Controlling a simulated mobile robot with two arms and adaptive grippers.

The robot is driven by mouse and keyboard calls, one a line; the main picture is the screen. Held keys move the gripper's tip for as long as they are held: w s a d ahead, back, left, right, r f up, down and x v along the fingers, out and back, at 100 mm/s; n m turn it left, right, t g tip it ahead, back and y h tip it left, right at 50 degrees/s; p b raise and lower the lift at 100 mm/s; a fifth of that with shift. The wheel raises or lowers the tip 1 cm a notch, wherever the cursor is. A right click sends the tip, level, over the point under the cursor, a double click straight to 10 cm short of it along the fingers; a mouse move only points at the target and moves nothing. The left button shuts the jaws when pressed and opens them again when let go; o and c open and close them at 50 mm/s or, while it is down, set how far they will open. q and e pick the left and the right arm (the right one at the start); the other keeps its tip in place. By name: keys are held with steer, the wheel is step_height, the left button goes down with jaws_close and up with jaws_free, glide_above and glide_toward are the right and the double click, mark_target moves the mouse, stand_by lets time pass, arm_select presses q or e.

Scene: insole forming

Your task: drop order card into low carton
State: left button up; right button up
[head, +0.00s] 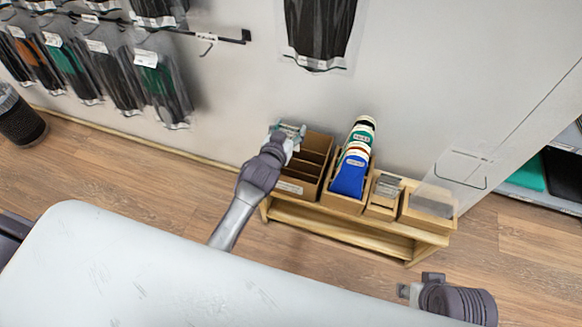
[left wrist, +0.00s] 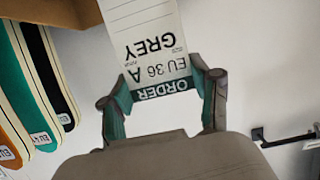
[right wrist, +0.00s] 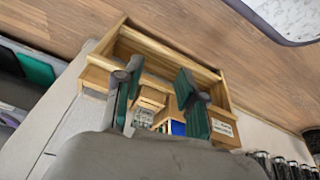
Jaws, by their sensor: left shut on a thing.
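The order card (left wrist: 150,45) is a white label with a dark ORDER band, "EU 36" and "GREY". In the left wrist view my left gripper (left wrist: 162,88) is shut on the card's banded end. In the head view my left gripper (head: 290,130) is at the back left of the brown divided carton (head: 291,187), near its rim. The card cannot be made out clearly there. The carton is low, with several compartments and a white front label. My right gripper (right wrist: 157,92) is open and empty; it also shows at the lower right of the head view (head: 408,290).
The carton stands on a wooden bench (head: 340,228) against the wall. Beside it are a box of blue and green insoles (head: 350,175), a small box of grey items (head: 387,188) and a clear panel (head: 450,175). Bagged goods (head: 160,85) hang on rails at upper left.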

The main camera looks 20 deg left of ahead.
arm_select(q)
steer(key=shift+f+b, duration=0.4)
steer(key=shift+f, duration=0.1)
step_height(320, 180, down, 4)
steer(key=b, duration=0.4)
steer(key=shift+r, duration=0.25)
steer(key=shift+f, duration=0.1)
arm_select(e)
steer(key=w+a+r+t+y, duration=0.1)
steer(key=w+r+t, duration=0.2)
steer(key=w, duration=0.2)
steer(key=w+a+r+t, duration=0.2)
steer(key=w+r+t, duration=0.1)
steer(key=w+t, duration=0.1)
steer(key=shift+w+a+y, duration=0.3)
steer(key=shift+w+y, duration=0.1)
steer(key=shift+w, duration=0.4)
arm_select(q)
steer(key=o, duration=0.7)
steer(key=shift+o, duration=0.2)
arm_select(e)
steer(key=shift+f, duration=0.1)
